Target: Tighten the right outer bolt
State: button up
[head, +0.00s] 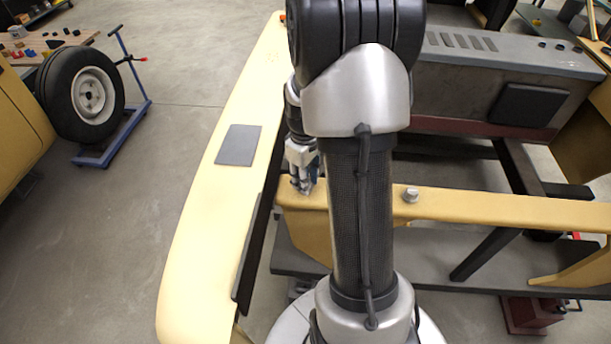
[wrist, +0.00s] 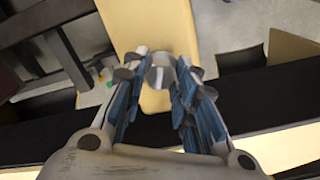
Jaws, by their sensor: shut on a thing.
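A yellow beam (head: 480,205) runs across the head view, and its left end lies beside my gripper (head: 304,186). In the wrist view, my gripper (wrist: 159,76) points at the beam (wrist: 145,30) with its blue-padded fingers on either side of a round grey bolt head (wrist: 160,73). The fingers are shut on this outer bolt at the beam's end. In the head view this bolt is hidden by the fingers. A second silver bolt (head: 411,195) stands on the beam further right, apart from my gripper.
A long yellow body panel (head: 205,215) with a dark grey plate (head: 238,145) lies left of my gripper. A grey box-like block (head: 465,85) stands behind the beam. Dark frame bars (head: 485,255) lie below. A wheel on a blue stand (head: 95,95) is far left on open floor.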

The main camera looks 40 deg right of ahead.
jog(key=m, duration=0.4)
jog(key=shift+w+r+m+p, duration=0.1)
jog(key=shift+m+p, duration=0.2)
jog(key=shift+p, duration=0.1)
jog(key=shift+o, duration=0.2)
jog(key=m, duration=0.3)
jog(key=shift+m, duration=0.3)
jog(key=m+p, duration=0.1)
jog(key=m, duration=0.3)
jog(key=shift+m, duration=0.3)
jog(key=shift+c, duration=0.2)
jog(key=m, duration=0.4)
jog(key=shift+w+m, duration=0.1)
jog(key=shift+m, duration=0.2)
jog(key=m, duration=0.3)
jog(key=shift+d, duration=0.1)
jog(key=m, duration=0.4)
jog(key=shift+r+p, duration=0.1)
jog(key=shift+p, duration=0.3)
jog(key=m, duration=0.4)
jog(key=shift+m, duration=0.3)
jog(key=shift+w+m+p, duration=0.1)
jog(key=shift+m+p, duration=0.25)
jog(key=shift+m, duration=1.25)
